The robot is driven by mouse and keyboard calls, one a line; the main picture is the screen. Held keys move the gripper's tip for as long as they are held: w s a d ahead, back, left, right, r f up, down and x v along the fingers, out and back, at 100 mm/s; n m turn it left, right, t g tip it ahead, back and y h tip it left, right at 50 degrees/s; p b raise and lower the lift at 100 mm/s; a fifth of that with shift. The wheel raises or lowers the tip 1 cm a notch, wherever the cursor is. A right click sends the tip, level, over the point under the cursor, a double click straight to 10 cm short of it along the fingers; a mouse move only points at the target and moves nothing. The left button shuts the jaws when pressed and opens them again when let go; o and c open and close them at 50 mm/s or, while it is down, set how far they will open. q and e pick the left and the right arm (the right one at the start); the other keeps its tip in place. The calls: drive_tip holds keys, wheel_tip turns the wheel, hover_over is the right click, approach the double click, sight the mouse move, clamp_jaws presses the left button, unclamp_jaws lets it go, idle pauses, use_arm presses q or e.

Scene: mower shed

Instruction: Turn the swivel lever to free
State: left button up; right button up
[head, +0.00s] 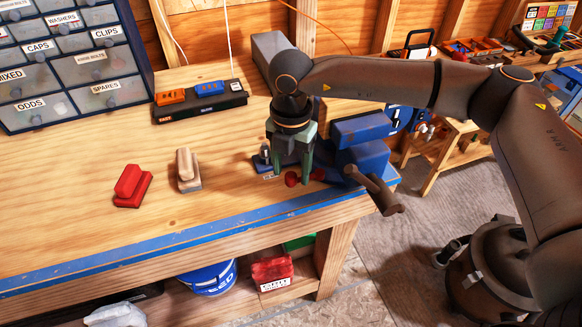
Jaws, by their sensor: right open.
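A blue bench vise (368,158) is mounted at the right front corner of the workbench. Red knobs (318,174) that look like the swivel lever's show low at the left of the vise, by its base. My right gripper (292,177) points down over them with its greenish fingers apart. One red knob shows between the fingertips and another just right of them; I cannot tell whether they touch. The lever's arm and its setting are largely hidden by the gripper. A small pale label beside the base is too small to read. My left gripper is not in view.
The vise's brown handle (380,192) juts out past the bench front. A red block (131,186), a wooden-handled brush (187,170) and a black charger strip (201,106) stand on the workbench (85,235). Drawers (75,60) stand at the back left. The bench's left front is clear.

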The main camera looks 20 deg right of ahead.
drive_tip(key=shift+f, duration=0.55)
clamp_jaws()
drive_tip(key=shift+s+f, duration=0.15)
idle(1.0)
